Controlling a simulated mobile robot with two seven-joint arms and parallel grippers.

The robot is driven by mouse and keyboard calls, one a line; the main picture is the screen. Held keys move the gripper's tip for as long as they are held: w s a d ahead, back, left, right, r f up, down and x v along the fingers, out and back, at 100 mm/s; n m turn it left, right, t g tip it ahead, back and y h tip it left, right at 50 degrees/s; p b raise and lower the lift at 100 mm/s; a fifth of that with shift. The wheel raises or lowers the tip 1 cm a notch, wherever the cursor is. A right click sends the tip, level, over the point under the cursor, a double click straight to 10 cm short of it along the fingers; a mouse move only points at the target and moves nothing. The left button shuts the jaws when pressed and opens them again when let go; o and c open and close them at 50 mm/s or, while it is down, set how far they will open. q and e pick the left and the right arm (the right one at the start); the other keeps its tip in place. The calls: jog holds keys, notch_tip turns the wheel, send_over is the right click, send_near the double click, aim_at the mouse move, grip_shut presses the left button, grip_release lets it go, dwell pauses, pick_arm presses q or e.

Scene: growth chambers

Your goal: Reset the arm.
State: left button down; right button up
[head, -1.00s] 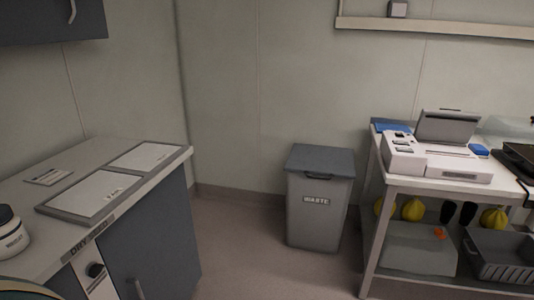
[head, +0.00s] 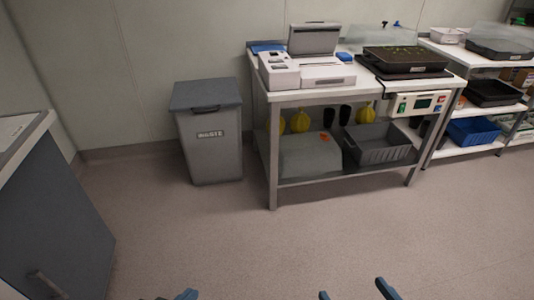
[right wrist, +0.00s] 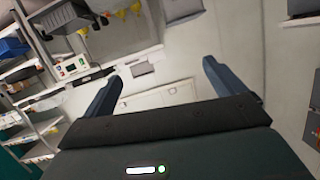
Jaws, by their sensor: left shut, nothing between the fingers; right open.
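The tip of my left gripper (head: 184,295) just enters the bottom edge of the head view, dark blue, shut and empty. My right gripper (head: 355,291) shows at the bottom right of centre as two separate blue fingertips, open with nothing between them. Both are over bare floor in that view, and the arms behind them are out of frame. In the right wrist view the open right gripper (right wrist: 160,87) shows both fingers wide apart, with only the distant, tilted room between them.
A grey waste bin (head: 208,135) stands by the wall. Right of it is a workbench (head: 272,160) with a white device (head: 300,68) and a dark tray (head: 400,60). Shelving (head: 470,75) stands far right, a grey cabinet (head: 50,215) at left. The floor between is clear.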

pick_arm(q)
notch_tip(320, 180, up, 8)
jog(key=d+p, duration=0.1)
jog(key=p, duration=1.6)
jog(key=shift+w+d+f+m, duration=0.25)
jog(key=shift+w+d+m, duration=0.05)
jog(key=shift+w, duration=0.05)
pick_arm(e)
jog(key=r+g, duration=0.2)
jog(key=r+g+h, duration=0.1)
jog(key=r, duration=0.1)
jog(key=shift+w+a+n+g, duration=0.25)
jog(key=shift+w+n+g, duration=0.05)
jog(key=shift+n, duration=0.1)
pick_arm(q)
jog(key=shift+f, duration=0.3)
pick_arm(e)
jog(key=shift+f, duration=0.3)
jog(key=shift+c, duration=0.3)
